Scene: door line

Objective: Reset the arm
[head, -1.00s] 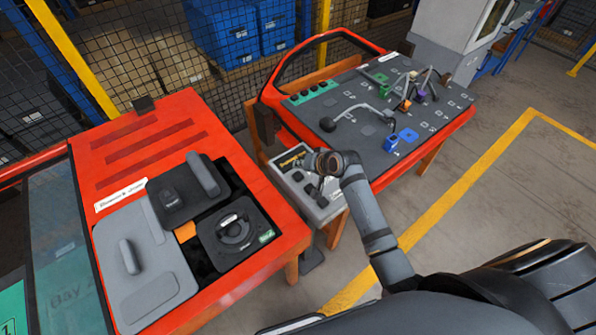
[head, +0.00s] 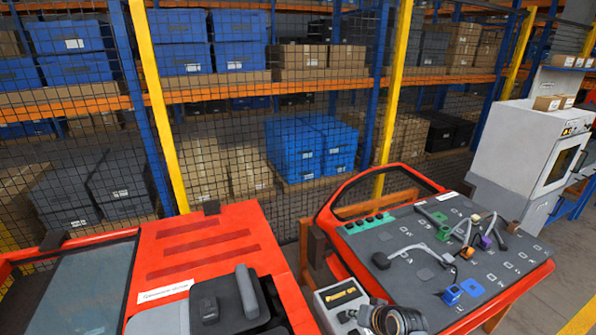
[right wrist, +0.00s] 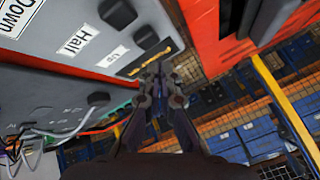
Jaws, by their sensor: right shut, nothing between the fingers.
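My right arm's dark wrist (head: 398,320) shows at the bottom edge of the head view, over a small grey control box (head: 328,300) between the two red stations. In the right wrist view my right gripper (right wrist: 162,88) points forward with its fingers together and nothing between them. The control box face (right wrist: 65,60) lies close at the upper left there, with black knobs and labels reading "Down", "Half" and "Up". I cannot tell whether the fingers touch it. My left gripper is in neither current view.
A red station (head: 205,245) with grey and black parts stands at left. A red-framed door panel (head: 430,260) with handles, cables and coloured parts stands at right. Behind are a mesh fence, yellow posts (head: 160,110) and racks of blue bins (head: 310,145). A grey machine (head: 530,150) stands far right.

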